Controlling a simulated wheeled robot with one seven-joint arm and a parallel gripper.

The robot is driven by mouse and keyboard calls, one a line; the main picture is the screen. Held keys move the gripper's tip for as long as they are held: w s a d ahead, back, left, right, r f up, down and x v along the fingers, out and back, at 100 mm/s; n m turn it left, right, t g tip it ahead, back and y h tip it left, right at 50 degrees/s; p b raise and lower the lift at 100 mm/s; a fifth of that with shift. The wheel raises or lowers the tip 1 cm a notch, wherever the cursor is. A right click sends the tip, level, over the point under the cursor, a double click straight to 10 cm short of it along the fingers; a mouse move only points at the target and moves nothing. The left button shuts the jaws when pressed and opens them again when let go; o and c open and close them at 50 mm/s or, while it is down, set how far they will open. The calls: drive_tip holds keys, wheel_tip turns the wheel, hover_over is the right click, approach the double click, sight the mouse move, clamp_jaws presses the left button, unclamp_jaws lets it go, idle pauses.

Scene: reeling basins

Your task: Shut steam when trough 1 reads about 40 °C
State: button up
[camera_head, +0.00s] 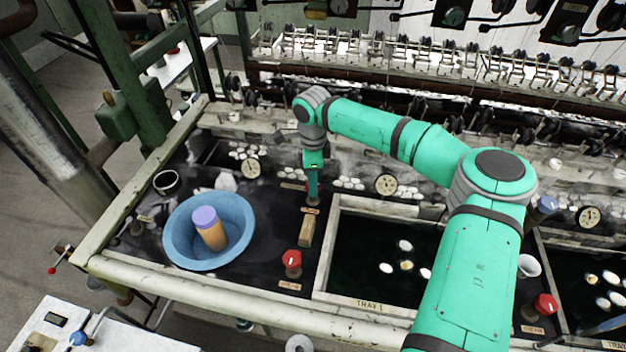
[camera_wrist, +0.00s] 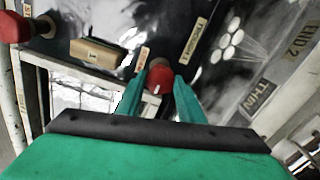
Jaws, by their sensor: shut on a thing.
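My gripper (camera_head: 312,198) reaches down to the black deck behind the wooden block. In the wrist view my gripper (camera_wrist: 160,85) has its two green fingers on either side of a red knob (camera_wrist: 157,77) with a white mark, and it is shut on it. The knob is mostly hidden by the fingers in the head view. A label reading TROUGH 1 (camera_wrist: 193,40) lies near the knob. A round dial gauge (camera_head: 386,184) stands behind the dark basin marked TRAY 1 (camera_head: 370,304); its needle is too small to read.
A wooden block (camera_head: 305,230) and another red knob (camera_head: 291,258) are in front of my gripper. A blue bowl (camera_head: 180,250) holding an orange cylinder (camera_head: 212,236) stands at left. Other dials (camera_head: 250,168) (camera_head: 589,216) and a red knob (camera_head: 545,304) flank the basins.

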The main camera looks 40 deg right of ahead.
drive_tip(key=shift+w+m, duration=0.15)
drive_tip(key=shift+m, duration=0.35)
drive_tip(key=shift+d+r+m, duration=0.1)
drive_tip(key=shift+d+m, duration=0.05)
drive_tip(key=shift+m, duration=0.95)
drive_tip(key=m, duration=0.3)
drive_tip(key=shift+m, duration=1.3)
